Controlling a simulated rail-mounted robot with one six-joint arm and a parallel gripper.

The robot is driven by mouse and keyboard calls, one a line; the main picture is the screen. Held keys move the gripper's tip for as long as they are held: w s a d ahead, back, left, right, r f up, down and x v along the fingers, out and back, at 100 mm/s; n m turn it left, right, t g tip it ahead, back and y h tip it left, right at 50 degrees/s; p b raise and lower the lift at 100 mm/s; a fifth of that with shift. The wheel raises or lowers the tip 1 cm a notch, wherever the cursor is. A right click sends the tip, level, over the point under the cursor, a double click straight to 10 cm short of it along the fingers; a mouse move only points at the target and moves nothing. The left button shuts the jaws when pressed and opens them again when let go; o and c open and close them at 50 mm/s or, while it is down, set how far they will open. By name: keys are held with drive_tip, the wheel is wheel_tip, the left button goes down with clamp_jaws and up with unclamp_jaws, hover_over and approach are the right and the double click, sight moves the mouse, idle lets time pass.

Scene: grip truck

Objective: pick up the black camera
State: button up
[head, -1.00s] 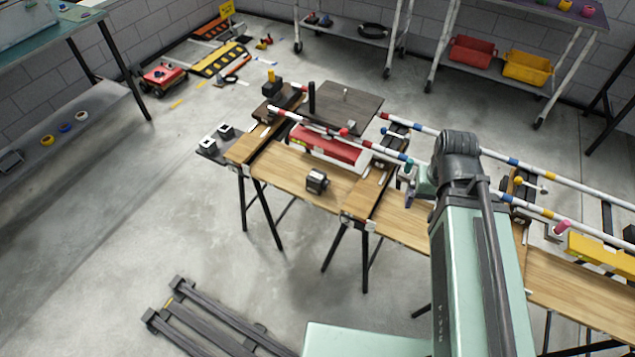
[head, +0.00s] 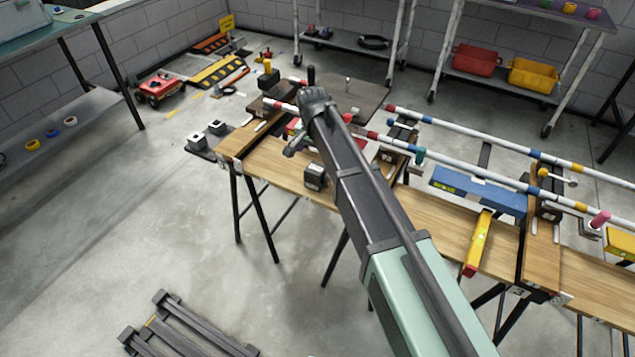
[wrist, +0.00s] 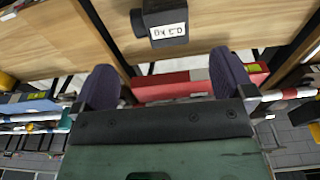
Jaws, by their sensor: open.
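The black camera (head: 315,176) is a small dark block with a pale label, standing on the wooden plank table (head: 270,166) near its front edge. In the wrist view the camera (wrist: 163,22) is at the top centre, its label facing me. My gripper (head: 296,146) is small and partly hidden behind my arm in the head view, just behind and left of the camera. In the wrist view my gripper (wrist: 165,78) has its two purple fingers wide apart with nothing between them. The camera is beyond the fingertips, apart from them.
A red case (wrist: 170,86) lies on the table behind the camera. Striped poles (head: 460,163) run along the table's back. A blue level (head: 478,188) and a yellow level (head: 477,243) lie to the right.

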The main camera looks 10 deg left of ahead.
sight(319, 169)
drive_tip(key=f+b, duration=0.3)
drive_tip(key=w+f+b, duration=0.1)
drive_tip(key=f+b, duration=0.7)
drive_tip(key=shift+w+d+f, duration=0.1)
drive_tip(key=shift+w+d, duration=0.15)
drive_tip(key=shift+d, duration=0.05)
drive_tip(key=shift+r+p, duration=0.25)
drive_tip(key=shift+p, duration=0.05)
drive_tip(key=c, duration=1)
drive_tip(key=shift+o, duration=0.2)
drive_tip(key=shift+r, duration=0.15)
wheel_tip(319, 169, up, 27)
drive_tip(key=p, duration=2.7)
drive_tip(key=shift+r, duration=0.1)
